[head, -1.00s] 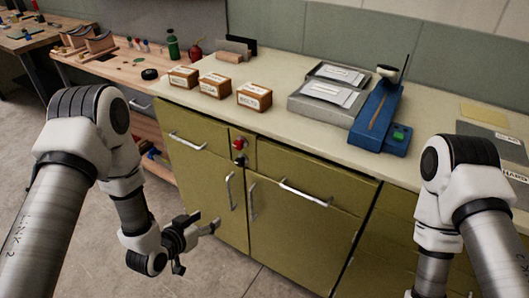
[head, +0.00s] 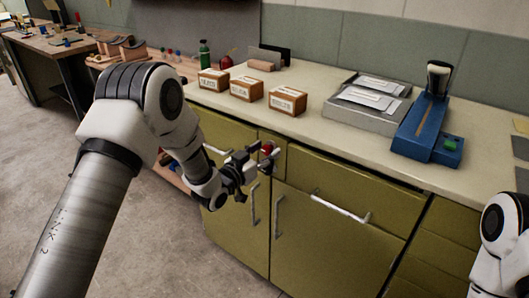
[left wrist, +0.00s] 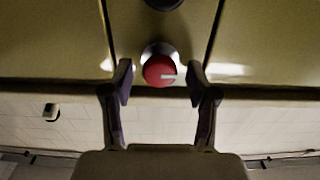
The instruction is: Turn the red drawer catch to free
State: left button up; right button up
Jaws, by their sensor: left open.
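The red drawer catch (head: 268,148) is a small round knob on the narrow olive panel between the cabinet's drawers, just below the countertop. In the left wrist view the red catch (left wrist: 159,71) sits on a pale round base and has a white mark pointing to the right. My left gripper (head: 269,158) is at the catch and partly hides it. In the left wrist view its two fingers are open, one on each side of the catch, with visible gaps. My right arm shows only in part at the right edge; its gripper is out of view.
Drawer handles (head: 340,209) and door handles (head: 278,216) stick out from the olive cabinet front. The countertop (head: 320,132) above carries several labelled boxes (head: 246,89), a grey tray (head: 368,103) and a blue device (head: 426,135). A dark round part (left wrist: 163,3) shows at the wrist view's top.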

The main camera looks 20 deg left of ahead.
pick_arm(q)
grip_shut()
jog(key=shift+n, duration=0.5)
jog(key=n+p, duration=0.1)
jog(key=n, duration=0.2)
jog(key=shift+n, duration=0.4)
jog(key=n+p, duration=0.1)
jog(key=n, duration=0.3)
jog(key=shift+a, duration=0.1)
jog(key=n+p, duration=0.1)
jog(key=n, duration=0.8)
jog(key=shift+f+p, duration=0.1)
jog(key=shift+p, duration=0.3)
